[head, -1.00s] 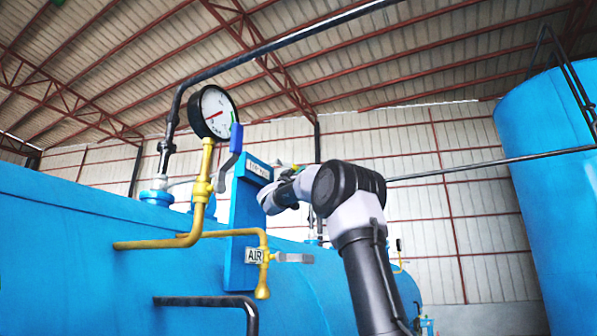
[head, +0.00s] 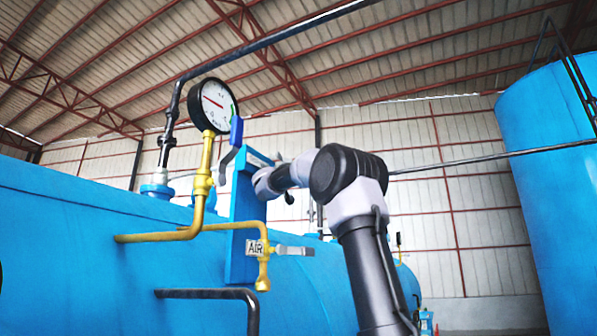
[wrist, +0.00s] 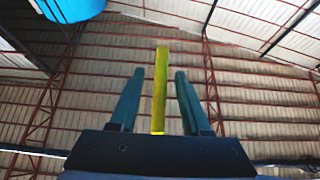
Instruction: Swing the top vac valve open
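A yellow bar (wrist: 160,88) stands upright between my gripper's two teal fingers in the wrist view, with a gap on each side. It may be the top vac valve's handle, but no label shows there. My gripper (wrist: 158,90) is open around it, apart from it. In the head view my wrist (head: 268,183) is at the upper right side of the blue upright panel (head: 243,225). The fingers and the valve body are hidden there.
Below is the AIR valve's grey handle (head: 294,250). The blue tank (head: 80,240) fills the left; another blue tank (head: 550,180) stands right.

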